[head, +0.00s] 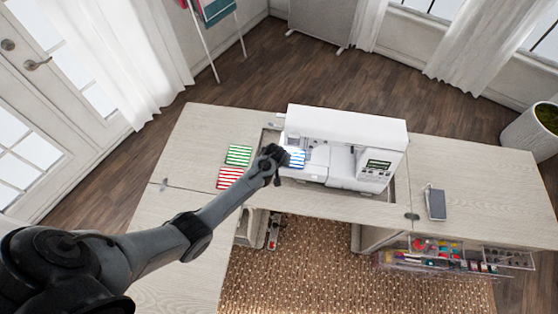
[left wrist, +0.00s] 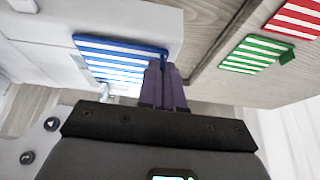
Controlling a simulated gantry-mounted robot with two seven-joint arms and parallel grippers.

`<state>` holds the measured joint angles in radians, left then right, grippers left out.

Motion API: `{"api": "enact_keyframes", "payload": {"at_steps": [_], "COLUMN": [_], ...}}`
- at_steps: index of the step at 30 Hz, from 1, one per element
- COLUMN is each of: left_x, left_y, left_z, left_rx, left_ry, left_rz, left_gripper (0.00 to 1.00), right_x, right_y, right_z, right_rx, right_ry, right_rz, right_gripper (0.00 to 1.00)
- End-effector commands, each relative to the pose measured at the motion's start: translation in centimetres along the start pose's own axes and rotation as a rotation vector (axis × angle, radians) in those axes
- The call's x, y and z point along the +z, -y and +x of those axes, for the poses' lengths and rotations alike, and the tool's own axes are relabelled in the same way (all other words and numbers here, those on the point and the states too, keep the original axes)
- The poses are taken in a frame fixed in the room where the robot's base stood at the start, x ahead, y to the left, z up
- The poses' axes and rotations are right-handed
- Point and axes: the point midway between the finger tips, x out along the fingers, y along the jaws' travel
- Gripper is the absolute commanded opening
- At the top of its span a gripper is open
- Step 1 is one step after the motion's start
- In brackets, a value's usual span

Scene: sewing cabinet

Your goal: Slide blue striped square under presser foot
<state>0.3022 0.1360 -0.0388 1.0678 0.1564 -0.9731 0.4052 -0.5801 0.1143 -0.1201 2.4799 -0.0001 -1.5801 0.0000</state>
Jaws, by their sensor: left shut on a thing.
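The blue striped square (head: 296,157) lies at the left part of the white sewing machine (head: 345,126), on its bed. In the left wrist view the blue striped square (left wrist: 120,60) spreads out from the fingertips, with its edge between them. My left gripper (head: 275,155) is shut on this edge; it also shows in the left wrist view (left wrist: 163,72). A small metal part, perhaps the presser foot (left wrist: 105,90), shows at the square's edge in the left wrist view, partly hidden by my gripper. I cannot tell whether the square is under it. My right gripper is not in view.
A green striped square (head: 238,155) and a red striped square (head: 230,178) lie on the cabinet top (head: 190,150) left of the machine. A phone-like object (head: 436,204) lies to the right. An open drawer with sewing supplies (head: 440,250) sticks out below.

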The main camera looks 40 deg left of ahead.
Motion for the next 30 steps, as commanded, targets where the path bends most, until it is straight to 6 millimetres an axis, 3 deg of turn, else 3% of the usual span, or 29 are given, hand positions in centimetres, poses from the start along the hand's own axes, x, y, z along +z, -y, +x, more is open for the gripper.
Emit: {"api": "enact_keyframes", "payload": {"at_steps": [15, 30], "left_x": [-1.3, -1.4], "left_y": [0.0, 0.0], "left_z": [0.7, 0.6], "left_rx": [0.0, 0.0], "left_ry": [0.0, 0.0], "left_rz": [-0.001, -0.001], "left_gripper": [0.0, 0.0], "right_x": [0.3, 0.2], "right_y": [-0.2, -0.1], "right_z": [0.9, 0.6], "right_rx": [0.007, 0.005], "right_ry": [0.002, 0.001], "right_rz": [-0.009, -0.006], "right_gripper": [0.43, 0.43]}}
